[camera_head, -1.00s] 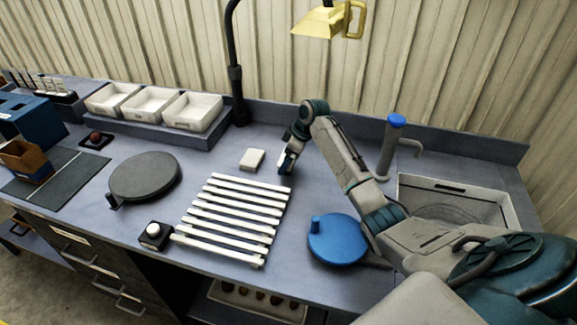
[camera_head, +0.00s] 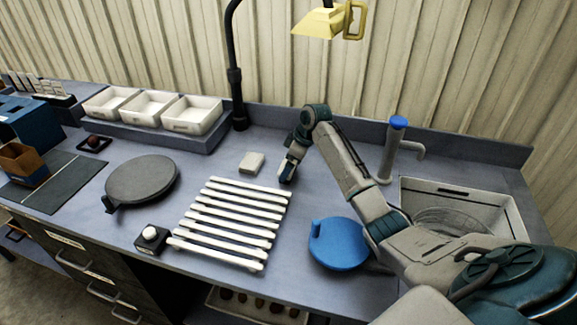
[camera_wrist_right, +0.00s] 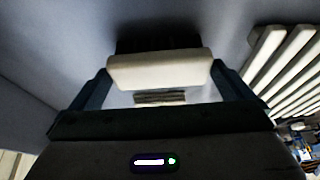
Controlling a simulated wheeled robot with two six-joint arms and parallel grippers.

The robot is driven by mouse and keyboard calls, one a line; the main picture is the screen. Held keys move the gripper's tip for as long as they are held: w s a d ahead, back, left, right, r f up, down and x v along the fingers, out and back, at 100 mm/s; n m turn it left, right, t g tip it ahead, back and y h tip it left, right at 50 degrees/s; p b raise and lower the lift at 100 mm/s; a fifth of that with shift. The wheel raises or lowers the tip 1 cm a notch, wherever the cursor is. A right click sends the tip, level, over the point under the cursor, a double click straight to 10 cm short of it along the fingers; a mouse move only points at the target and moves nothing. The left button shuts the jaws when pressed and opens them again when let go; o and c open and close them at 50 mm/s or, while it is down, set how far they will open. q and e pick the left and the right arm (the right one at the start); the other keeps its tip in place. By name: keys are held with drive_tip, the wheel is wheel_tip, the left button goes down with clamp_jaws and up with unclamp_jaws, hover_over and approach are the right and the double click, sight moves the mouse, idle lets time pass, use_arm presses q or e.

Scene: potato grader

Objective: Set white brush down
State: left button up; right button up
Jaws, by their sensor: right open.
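The white brush (camera_wrist_right: 158,70) shows in the right wrist view as a pale block with a dark part behind it. It is between the two blue fingertips of my right gripper (camera_wrist_right: 158,80), which is open around it. In the head view my right gripper (camera_head: 287,174) is low over the grey bench (camera_head: 330,190), just beyond the right back corner of the white slatted rack (camera_head: 232,218). The brush is mostly hidden there by the gripper, and I cannot tell whether it touches the bench. My left gripper is not in view.
A small white block (camera_head: 251,162) lies just left of my right gripper. A blue round lid-like piece (camera_head: 338,245) and a sink-like basin (camera_head: 512,215) are to the right. A black lamp post (camera_head: 236,95) stands behind. Bare bench lies between gripper and basin.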

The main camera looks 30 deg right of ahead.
drive_tip(key=b+v, duration=0.2)
drive_tip(key=v, duration=0.8)
drive_tip(key=shift+d+r, duration=0.15)
drive_tip(key=shift+r, duration=0.2)
